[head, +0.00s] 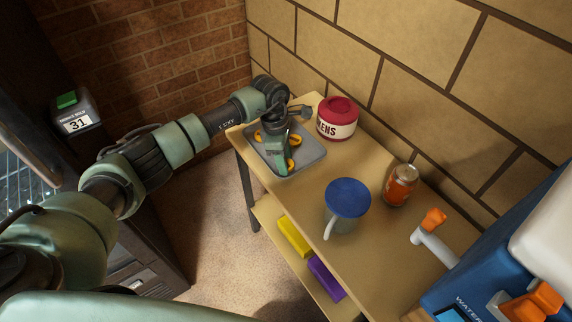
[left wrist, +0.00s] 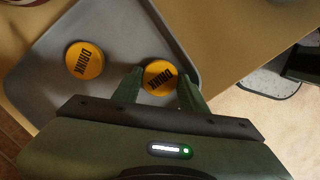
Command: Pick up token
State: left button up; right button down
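A shallow grey tray (head: 307,153) sits on the tan table and holds yellow tokens. In the left wrist view two round yellow tokens lettered DRINK lie on the tray (left wrist: 112,30): one token (left wrist: 85,60) at the left, the other token (left wrist: 160,77) between my fingertips. My left gripper (head: 279,166) points down over the tray and partly hides the tokens in the head view. In the left wrist view its fingers (left wrist: 159,88) stand apart, one on each side of the right token, with small gaps showing. My right gripper is not in view.
A red-lidded jar (head: 338,118) stands close behind the tray. A blue-topped mug (head: 347,199) and an orange-labelled jar (head: 400,186) stand farther right. A blue water dispenser (head: 480,275) is at lower right. A brick wall (head: 420,70) runs behind the table.

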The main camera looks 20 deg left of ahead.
pick_arm(q)
jog(key=shift+r, duration=0.1)
jog(key=shift+w+r, duration=0.1)
jog(key=shift+r, duration=0.35)
notch_tip(320, 180, up, 19)
jog(key=b, duration=0.2)
